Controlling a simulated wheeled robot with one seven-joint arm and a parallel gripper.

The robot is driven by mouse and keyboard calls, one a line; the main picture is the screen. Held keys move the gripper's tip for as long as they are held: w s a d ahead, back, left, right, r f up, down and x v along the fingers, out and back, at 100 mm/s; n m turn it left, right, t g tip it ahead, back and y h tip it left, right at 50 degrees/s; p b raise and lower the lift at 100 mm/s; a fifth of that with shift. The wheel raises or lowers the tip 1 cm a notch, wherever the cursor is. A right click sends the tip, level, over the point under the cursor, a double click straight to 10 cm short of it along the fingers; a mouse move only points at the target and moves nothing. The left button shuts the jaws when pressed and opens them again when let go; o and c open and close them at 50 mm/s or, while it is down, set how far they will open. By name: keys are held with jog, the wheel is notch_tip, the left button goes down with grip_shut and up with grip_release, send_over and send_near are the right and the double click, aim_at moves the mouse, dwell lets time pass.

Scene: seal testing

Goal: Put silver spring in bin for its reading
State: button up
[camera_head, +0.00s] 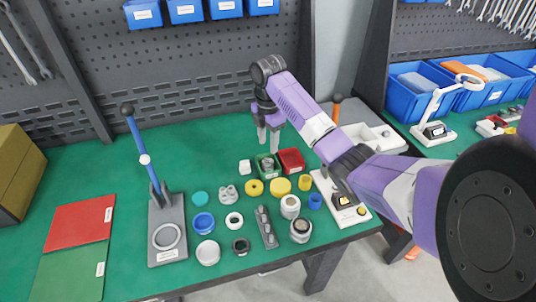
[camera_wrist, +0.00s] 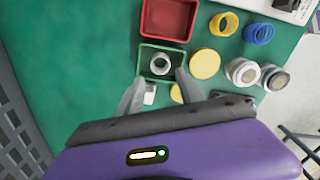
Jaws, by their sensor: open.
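A silver, ring-like coil, which looks like the silver spring (camera_head: 268,161), is inside the small green bin (camera_head: 262,175). In the wrist view the spring (camera_wrist: 160,64) stands near the middle of the green bin (camera_wrist: 146,51), with its open end up. The red bin (camera_head: 291,161) sits directly beside the green one and looks empty in the wrist view (camera_wrist: 168,19). My gripper (camera_head: 268,143) is open, pointing down above and behind the green bin.
A white tester with a display (camera_head: 345,204) stands right of the bins. Yellow, blue, white and dark rings and caps crowd the mat in front. A lever press (camera_head: 166,230) stands left, near red (camera_head: 80,222) and green mats (camera_head: 70,272). The mat's back left is clear.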

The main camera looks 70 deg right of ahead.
jog(key=shift+r+p, duration=0.4)
jog(key=shift+r, duration=1)
